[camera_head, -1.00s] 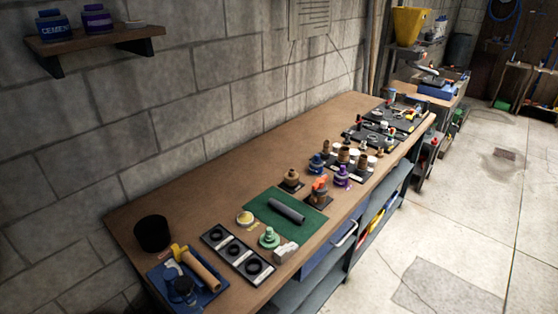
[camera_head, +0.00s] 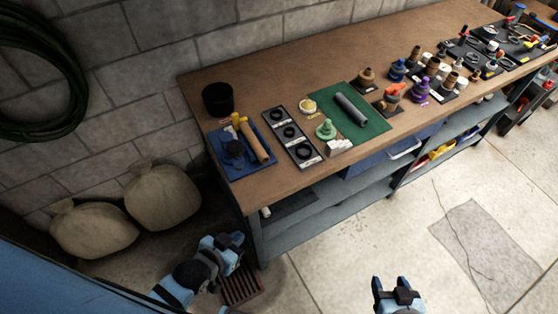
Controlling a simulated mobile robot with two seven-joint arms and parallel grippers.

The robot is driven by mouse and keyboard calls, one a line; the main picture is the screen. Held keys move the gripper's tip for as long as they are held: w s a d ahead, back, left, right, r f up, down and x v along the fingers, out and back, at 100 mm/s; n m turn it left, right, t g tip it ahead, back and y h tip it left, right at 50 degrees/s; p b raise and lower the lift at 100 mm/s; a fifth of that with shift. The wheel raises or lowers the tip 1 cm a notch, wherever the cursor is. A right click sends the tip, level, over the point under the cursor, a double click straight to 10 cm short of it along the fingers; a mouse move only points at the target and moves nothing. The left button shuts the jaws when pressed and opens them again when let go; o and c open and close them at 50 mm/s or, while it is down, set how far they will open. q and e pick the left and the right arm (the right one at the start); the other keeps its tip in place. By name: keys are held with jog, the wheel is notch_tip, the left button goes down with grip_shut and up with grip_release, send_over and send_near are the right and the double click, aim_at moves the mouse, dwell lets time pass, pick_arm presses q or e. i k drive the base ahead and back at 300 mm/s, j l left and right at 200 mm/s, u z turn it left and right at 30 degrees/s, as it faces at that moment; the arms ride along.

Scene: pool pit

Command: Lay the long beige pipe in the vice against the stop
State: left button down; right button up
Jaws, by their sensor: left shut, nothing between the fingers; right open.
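A beige pipe (camera_head: 255,143) lies on a blue tray (camera_head: 240,172) at the near left end of the workbench, beside a yellow-handled item and a dark blue object. My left gripper (camera_head: 234,240) is shut and empty, low in front of the bench's near left corner. My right gripper (camera_head: 392,283) is open and empty over the floor at the bottom of the view. Both are well apart from the pipe.
On the workbench (camera_head: 215,83) are a black cup (camera_head: 217,98), a black rack with rings (camera_head: 291,133), and a grey pipe (camera_head: 350,108) on a green mat (camera_head: 374,124). Several fittings stand farther right. Two sacks (camera_head: 162,195) lie on the floor by the wall.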

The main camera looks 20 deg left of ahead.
aim_at(250, 137)
jog(key=l+u, duration=0.5)
jog(key=l, duration=1.15)
